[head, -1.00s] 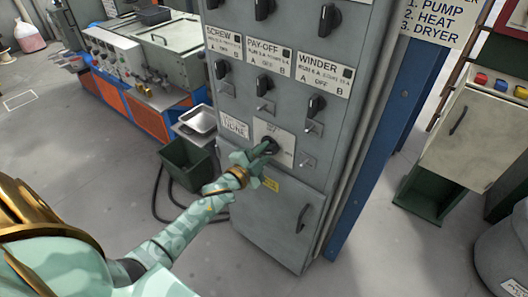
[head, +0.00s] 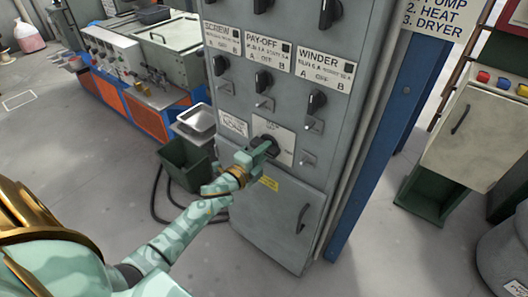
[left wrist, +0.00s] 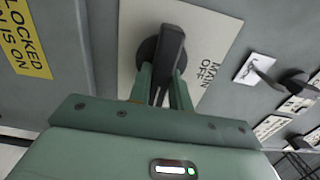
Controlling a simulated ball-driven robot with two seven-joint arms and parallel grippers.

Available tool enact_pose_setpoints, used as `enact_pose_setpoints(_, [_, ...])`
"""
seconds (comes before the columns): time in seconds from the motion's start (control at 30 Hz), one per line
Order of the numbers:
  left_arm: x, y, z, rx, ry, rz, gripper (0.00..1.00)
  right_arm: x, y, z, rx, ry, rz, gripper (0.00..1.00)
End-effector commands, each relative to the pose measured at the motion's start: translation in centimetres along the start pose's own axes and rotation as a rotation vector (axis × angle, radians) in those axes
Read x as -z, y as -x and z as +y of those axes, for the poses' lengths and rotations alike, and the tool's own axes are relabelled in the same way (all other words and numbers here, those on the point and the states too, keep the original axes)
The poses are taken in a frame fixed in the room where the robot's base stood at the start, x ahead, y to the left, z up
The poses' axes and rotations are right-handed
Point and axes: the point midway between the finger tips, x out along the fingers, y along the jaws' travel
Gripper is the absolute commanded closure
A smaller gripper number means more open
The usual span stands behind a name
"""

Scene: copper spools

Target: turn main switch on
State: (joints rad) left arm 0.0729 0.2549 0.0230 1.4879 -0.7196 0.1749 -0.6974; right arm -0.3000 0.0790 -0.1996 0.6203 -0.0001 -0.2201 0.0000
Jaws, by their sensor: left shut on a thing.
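The main switch (head: 266,141) is a black rotary knob on a pale plate, low on the front of the grey control cabinet. In the left wrist view its dark bar handle (left wrist: 170,50) stands out from the plate (left wrist: 205,38), which reads MAIN and OFF. My left gripper (head: 258,152) is at the switch, with its green fingers (left wrist: 162,90) on either side of the handle and shut on it. The fingers hide part of the knob, and I cannot read its exact pointer position. My right gripper is not in view.
Smaller black knobs (head: 317,102) and toggles sit above the main switch. A yellow label (head: 268,184) and a lower door with a handle (head: 303,217) are below it. A dark green bin (head: 186,165) stands left of the cabinet, and a blue post (head: 372,135) rises at its right.

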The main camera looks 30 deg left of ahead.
Motion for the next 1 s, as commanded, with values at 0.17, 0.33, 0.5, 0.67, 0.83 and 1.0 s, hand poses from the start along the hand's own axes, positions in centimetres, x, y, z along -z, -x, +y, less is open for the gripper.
enact_pose_setpoints(0.17, [0.1,0.1,0.2,-0.004,-0.009,0.001,1.00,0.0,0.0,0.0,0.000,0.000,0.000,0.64])
enact_pose_setpoints(0.33, [0.1,0.1,0.2,-0.004,-0.009,0.001,1.00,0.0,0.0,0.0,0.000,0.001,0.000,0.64])
enact_pose_setpoints(0.5, [0.1,0.1,0.2,-0.004,-0.008,0.001,0.58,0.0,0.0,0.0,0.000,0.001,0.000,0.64])
enact_pose_setpoints(0.67, [0.0,0.0,0.1,-0.002,-0.007,0.000,0.58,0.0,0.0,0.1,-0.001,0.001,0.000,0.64])
enact_pose_setpoints(0.83, [0.0,0.6,0.1,-0.003,-0.006,0.000,0.58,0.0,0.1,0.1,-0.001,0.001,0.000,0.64])
enact_pose_setpoints(1.0, [0.1,3.7,0.0,-0.004,-0.005,0.000,0.58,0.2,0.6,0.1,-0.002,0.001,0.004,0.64])
